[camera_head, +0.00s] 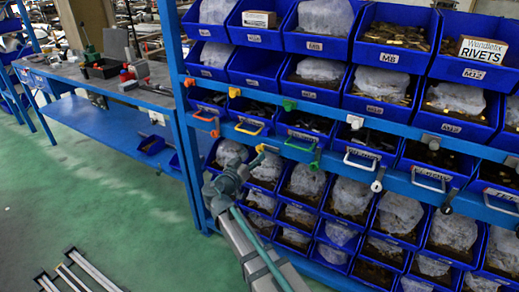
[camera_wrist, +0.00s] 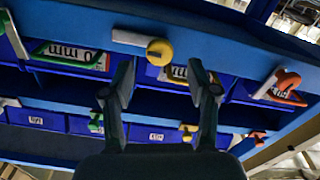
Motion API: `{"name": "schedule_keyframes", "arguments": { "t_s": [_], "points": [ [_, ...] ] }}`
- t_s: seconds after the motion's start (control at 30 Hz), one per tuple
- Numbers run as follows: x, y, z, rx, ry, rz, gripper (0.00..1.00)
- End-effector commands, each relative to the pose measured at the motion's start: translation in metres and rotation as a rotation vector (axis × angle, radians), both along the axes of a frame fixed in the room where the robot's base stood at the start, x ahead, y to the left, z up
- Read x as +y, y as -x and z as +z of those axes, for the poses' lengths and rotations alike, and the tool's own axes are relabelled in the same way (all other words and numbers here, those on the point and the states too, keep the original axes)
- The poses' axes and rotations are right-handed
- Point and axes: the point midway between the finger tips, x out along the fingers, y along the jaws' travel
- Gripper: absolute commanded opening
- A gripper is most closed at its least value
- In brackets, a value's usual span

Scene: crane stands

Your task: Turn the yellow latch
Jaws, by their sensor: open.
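The yellow latch (camera_head: 260,148) is on the lower blue rail of the bin rack in the head view. In the wrist view the yellow latch (camera_wrist: 159,52) shows as a round knob near the top centre. I cannot tell the exact distance.
An orange latch (camera_head: 214,133) and a green latch (camera_head: 315,160) flank it on the same rail. A yellow handle (camera_head: 250,127) and a green handle (camera_head: 300,145) are on nearby drawers. Another yellow knob (camera_head: 234,92) sits on the upper rail. Green floor (camera_head: 100,200) is open at left.

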Motion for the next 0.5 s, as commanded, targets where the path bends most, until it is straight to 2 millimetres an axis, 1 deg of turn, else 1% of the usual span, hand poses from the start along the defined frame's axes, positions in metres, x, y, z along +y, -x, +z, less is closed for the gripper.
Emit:
{"name": "schedule_keyframes", "arguments": {
  "t_s": [0.03,0.2,0.33,0.5],
  "points": [
    [-0.003,-0.011,0.001,0.001,0.001,-0.002,0.59],
    [-0.014,-0.033,0.0,0.001,0.002,-0.001,0.59],
    [-0.02,-0.044,0.0,0.001,0.002,-0.001,0.59],
    [-0.022,-0.049,0.0,0.001,0.002,0.001,0.59]
  ]
}}
